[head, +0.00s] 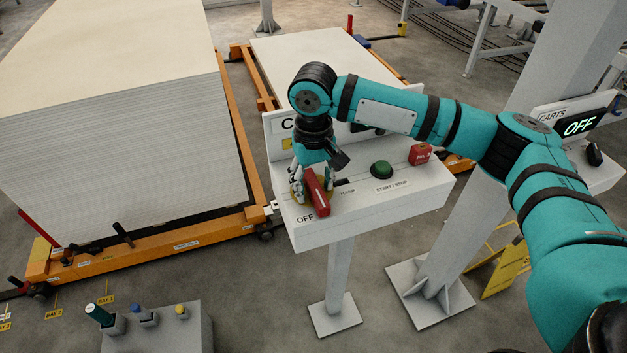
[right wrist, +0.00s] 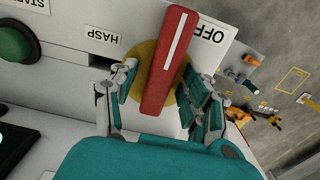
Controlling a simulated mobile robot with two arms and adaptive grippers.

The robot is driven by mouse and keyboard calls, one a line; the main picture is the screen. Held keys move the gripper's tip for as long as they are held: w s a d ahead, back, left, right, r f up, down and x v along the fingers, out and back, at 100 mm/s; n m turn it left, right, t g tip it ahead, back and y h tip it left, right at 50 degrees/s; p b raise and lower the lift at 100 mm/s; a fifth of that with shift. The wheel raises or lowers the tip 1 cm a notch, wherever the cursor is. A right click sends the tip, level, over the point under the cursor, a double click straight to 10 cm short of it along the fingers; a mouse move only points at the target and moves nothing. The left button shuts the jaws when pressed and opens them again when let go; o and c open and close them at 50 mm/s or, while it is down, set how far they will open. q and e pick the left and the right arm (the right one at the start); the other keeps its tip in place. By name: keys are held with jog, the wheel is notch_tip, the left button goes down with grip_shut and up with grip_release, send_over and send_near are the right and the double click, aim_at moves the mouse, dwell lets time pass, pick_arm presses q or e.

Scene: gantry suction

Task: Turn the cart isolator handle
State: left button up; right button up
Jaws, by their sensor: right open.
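The cart isolator handle (head: 317,193) is a red bar with a white stripe on a yellow round base, on the left of a white panel on a post. In the right wrist view the handle (right wrist: 168,65) points toward the OFF label (right wrist: 207,33). My right gripper (head: 312,186) is over the handle from above. In the right wrist view its open fingers (right wrist: 160,92) stand on either side of the handle, with gaps visible. The ON side of the panel is partly hidden by my gripper. My left gripper is not in view.
A tall board stack (head: 110,130) on an orange cart stands left. A grey block with plugs (head: 160,330) stands below.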

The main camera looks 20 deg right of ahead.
grip_shut()
dwell(0.3)
dwell(0.3)
